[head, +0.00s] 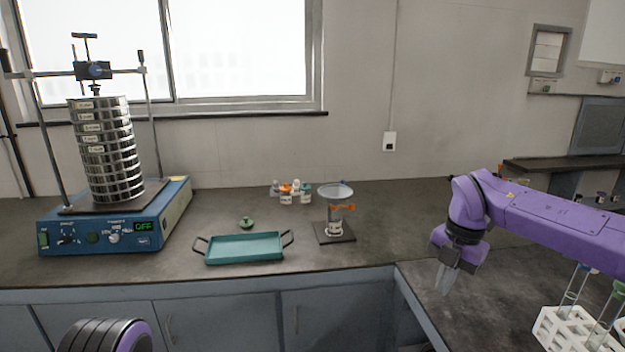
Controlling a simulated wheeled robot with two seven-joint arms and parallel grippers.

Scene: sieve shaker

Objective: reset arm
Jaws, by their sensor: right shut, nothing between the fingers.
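My right arm comes in from the right in the head view. Its gripper (446,279) points down, shut and empty, over the counter near the inner corner. A piece of my left arm (108,336) shows at the bottom left edge; its gripper is out of view. The sieve shaker (115,225) stands at the left with a tall stack of metal sieves (107,150) under its clamp. Its display reads OFF.
A funnel on a stand (335,205) and several small bottles (290,192) are to the right. A white rack (578,333) with glass tubes stands at the bottom right, near my right arm.

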